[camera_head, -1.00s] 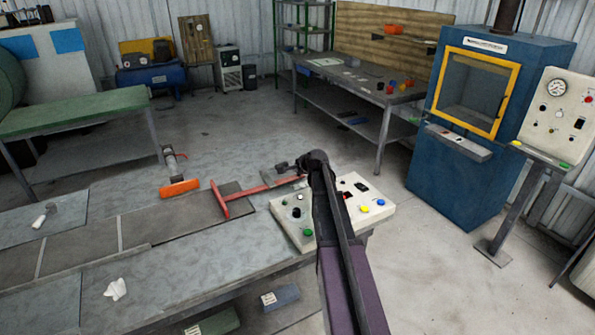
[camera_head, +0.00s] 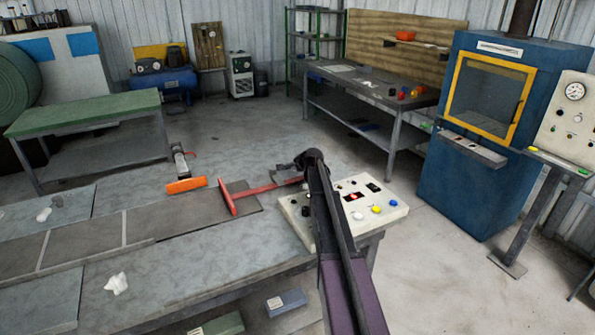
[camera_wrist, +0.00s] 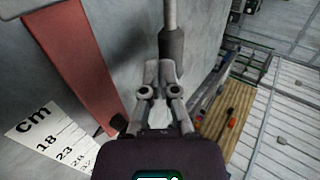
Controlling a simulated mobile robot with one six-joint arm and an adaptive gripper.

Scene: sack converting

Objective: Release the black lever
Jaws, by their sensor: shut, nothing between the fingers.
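The black lever (camera_wrist: 172,45) shows in the wrist view as a dark sleeve on a grey rod, just beyond my fingertips. My gripper (camera_wrist: 166,70) is shut with nothing held between its fingers. I cannot tell whether the fingertips touch the sleeve. In the head view my dark arm hides the lever and most of my gripper. A red bar (camera_head: 272,189) with a red crosspiece (camera_head: 227,197) runs along the bench toward my gripper. The red bar also shows at the left in the wrist view (camera_wrist: 75,55).
A white control box (camera_head: 300,218) with coloured buttons stands beside and partly behind my arm. A cm scale (camera_wrist: 45,138) lies near the red bar. An orange-headed tool (camera_head: 186,185) and crumpled white scrap (camera_head: 117,284) lie on the bench (camera_head: 190,278). A blue cabinet (camera_head: 450,195) stands right.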

